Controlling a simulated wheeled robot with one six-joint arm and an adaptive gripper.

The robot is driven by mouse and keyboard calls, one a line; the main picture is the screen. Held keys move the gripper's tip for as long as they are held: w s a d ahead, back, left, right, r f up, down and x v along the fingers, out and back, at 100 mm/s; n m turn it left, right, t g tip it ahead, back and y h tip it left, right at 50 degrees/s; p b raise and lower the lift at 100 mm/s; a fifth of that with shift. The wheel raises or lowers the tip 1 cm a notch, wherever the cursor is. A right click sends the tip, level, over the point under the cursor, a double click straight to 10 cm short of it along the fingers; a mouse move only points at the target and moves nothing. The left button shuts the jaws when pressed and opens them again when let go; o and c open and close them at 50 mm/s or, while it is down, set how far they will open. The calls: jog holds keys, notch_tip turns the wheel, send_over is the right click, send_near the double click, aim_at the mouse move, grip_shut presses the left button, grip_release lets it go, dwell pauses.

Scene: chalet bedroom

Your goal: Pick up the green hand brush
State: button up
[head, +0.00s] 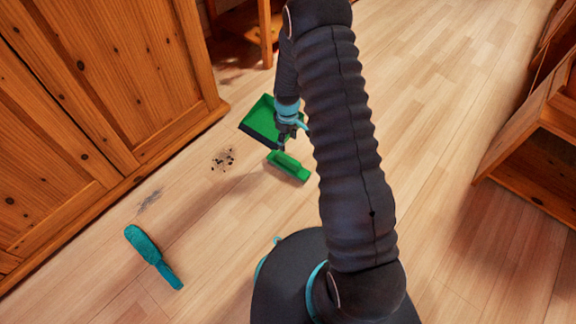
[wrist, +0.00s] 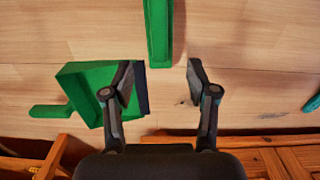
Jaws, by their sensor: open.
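The green hand brush (head: 289,166) lies on the wooden floor, just in front of the green dustpan (head: 262,118). In the wrist view the brush (wrist: 158,32) runs from the top edge down, its near end between and slightly beyond my fingertips. My gripper (head: 282,147) hangs close to the brush and dustpan, pointing down. In the wrist view my gripper (wrist: 160,76) is open with nothing between its fingers. The dustpan (wrist: 85,80) lies at the left, partly behind the left finger. The height of my fingers above the floor is hard to judge.
Dark crumbs (head: 223,160) and a grey smudge (head: 150,201) lie on the floor. A teal brush-like object (head: 153,256) lies lower left. A wooden cabinet (head: 100,100) stands at left, wooden furniture (head: 530,150) at right. The floor between is mostly clear.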

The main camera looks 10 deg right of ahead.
aim_at(288, 158)
notch_tip(288, 158, down, 12)
jog(key=shift+d+r+b, duration=0.15)
jog(key=shift+b, duration=0.5)
grip_shut()
